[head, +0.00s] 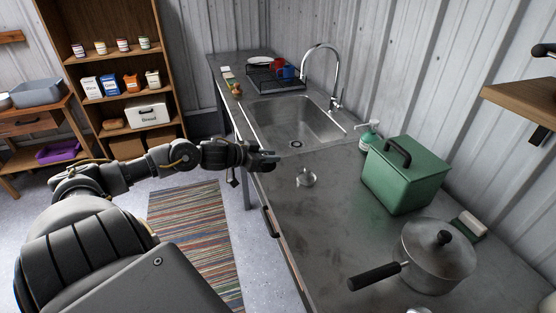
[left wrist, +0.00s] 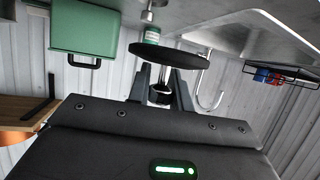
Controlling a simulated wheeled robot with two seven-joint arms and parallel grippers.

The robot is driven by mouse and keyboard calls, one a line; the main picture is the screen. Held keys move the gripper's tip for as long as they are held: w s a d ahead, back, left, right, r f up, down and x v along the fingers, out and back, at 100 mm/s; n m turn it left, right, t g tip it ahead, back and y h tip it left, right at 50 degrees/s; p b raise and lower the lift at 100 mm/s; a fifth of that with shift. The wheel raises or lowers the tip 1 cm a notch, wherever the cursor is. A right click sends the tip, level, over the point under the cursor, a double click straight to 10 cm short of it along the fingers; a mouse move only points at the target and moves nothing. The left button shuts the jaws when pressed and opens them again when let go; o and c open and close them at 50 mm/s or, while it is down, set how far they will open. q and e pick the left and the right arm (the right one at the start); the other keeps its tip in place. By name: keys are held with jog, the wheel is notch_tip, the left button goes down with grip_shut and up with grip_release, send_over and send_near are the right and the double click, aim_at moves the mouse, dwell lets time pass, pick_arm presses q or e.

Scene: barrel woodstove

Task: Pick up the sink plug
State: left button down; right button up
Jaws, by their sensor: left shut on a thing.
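The sink plug (left wrist: 190,54) shows in the left wrist view as a dark round disc with a small knob. My left gripper (left wrist: 161,93) is shut on that knob, with the disc just beyond the fingertips. In the head view my left gripper (head: 272,160) is over the counter's front edge, in front of the sink (head: 296,118). The plug cannot be made out clearly there. My right gripper is not in view.
A small metal piece (head: 306,178) stands on the counter (head: 300,225) right of the gripper. A soap bottle (head: 370,137), a green box (head: 405,175) and a lidded pot (head: 437,257) stand farther right. A dish rack (head: 275,80) is behind the sink.

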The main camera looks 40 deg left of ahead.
pick_arm(q)
jog(key=shift+s+d+r+p, duration=0.15)
jog(key=shift+s+r, duration=0.25)
jog(key=shift+s, duration=0.4)
jog(key=shift+s+d+r+p, duration=0.1)
jog(key=shift+s+d+r, duration=0.2)
jog(key=shift+s, duration=0.5)
jog(key=shift+s+d+r+p, duration=0.1)
jog(key=shift+s+r, duration=0.35)
jog(key=shift+s, duration=0.35)
